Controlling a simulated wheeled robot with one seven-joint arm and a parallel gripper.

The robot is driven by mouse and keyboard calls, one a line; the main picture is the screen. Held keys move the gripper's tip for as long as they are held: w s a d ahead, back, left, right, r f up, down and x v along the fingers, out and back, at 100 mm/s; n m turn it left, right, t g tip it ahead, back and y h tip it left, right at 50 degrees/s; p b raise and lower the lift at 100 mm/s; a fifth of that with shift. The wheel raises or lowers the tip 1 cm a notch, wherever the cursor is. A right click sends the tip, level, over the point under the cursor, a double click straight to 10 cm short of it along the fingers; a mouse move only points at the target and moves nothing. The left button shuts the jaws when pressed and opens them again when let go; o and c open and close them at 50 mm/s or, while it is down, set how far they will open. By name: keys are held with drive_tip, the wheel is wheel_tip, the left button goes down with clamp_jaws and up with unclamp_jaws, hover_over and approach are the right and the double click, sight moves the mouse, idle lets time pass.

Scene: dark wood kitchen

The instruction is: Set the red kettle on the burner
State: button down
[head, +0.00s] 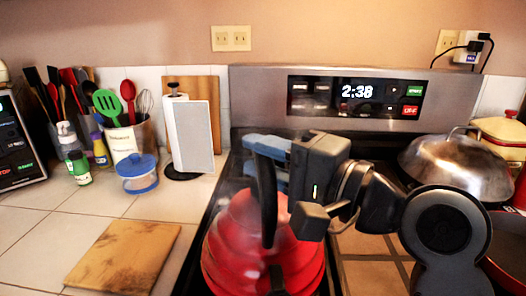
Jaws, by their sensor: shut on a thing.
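The red kettle (231,246) is in the lower middle of the head view, upright over the left side of the stove. Its black handle (267,205) rises to my gripper (266,150), which is shut on it near the top. My arm comes in from the right and hides part of the kettle's right side and the stove behind it. The burner beneath the kettle is hidden. I cannot tell whether the kettle's base touches the stovetop.
A metal domed lid (455,165) sits at the back right of the stove, with a red pan (508,245) in front. The stove's back panel (265,95) stands behind. Left on the tiled counter are a cutting board (124,254), a blue-lidded jar (138,175) and a paper towel holder (190,135).

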drive_tip(key=c, duration=1.2)
unclamp_jaws()
drive_tip(key=shift+f, duration=0.15)
drive_tip(key=shift+c, duration=0.2)
drive_tip(key=o, duration=0.4)
drive_tip(key=shift+o, duration=0.2)
drive_tip(key=shift+s+d, duration=0.15)
drive_tip(key=shift+d, duration=0.05)
drive_tip(key=v, duration=1.1)
drive_tip(key=shift+s+d+b, duration=0.15)
drive_tip(key=shift+d+b, duration=0.1)
drive_tip(key=shift+b, duration=0.15)
